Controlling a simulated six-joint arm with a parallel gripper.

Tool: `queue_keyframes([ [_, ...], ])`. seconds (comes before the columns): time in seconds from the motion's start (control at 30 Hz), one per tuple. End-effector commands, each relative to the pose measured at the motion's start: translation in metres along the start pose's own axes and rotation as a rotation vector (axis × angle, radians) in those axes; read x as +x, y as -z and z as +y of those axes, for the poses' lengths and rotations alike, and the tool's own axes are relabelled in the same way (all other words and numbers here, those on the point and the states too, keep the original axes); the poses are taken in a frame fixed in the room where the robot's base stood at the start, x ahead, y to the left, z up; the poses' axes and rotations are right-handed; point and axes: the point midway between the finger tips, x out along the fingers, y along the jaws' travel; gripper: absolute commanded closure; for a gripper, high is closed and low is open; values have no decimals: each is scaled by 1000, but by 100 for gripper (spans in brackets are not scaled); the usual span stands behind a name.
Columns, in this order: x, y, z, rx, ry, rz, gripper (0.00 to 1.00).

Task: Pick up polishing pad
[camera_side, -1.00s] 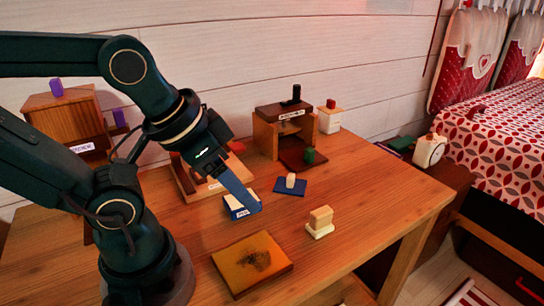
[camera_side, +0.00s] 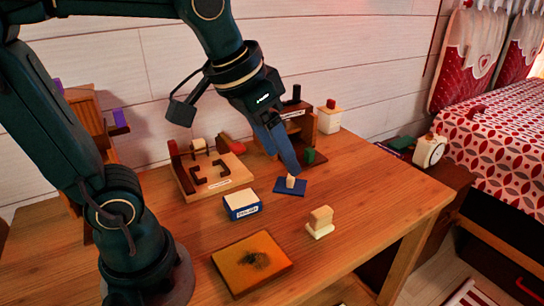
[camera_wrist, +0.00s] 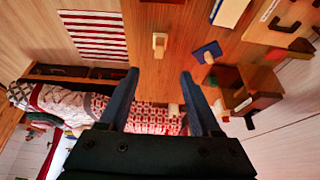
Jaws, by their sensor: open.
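The likely polishing pad is a small cream pad with a tan block grip (camera_side: 320,218), upright on the right part of the table; I cannot confirm its name. In the wrist view this pad (camera_wrist: 159,44) lies beyond the fingertips, roughly in line with the gap between them. My gripper (camera_side: 292,168) is open and empty. In the side view its fingers overlap the area by a small blue mat with a pale block (camera_side: 289,185); their height above it is hard to judge. In the wrist view both fingers (camera_wrist: 157,80) stand well apart.
A blue-and-white labelled box (camera_side: 242,205) and a stained orange board (camera_side: 253,263) lie nearby. A wooden tray with dark brackets (camera_side: 212,175) and a brown wooden stand (camera_side: 307,135) are behind. The table (camera_side: 385,200) is clear right of the pad.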

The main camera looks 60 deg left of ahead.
Motion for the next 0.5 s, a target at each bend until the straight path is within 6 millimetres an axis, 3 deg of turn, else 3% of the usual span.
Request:
queue_keyframes([
  [0.23,43,45,0,0,0,-138,35],
  [0.5,115,62,0,0,0,-300,35],
])
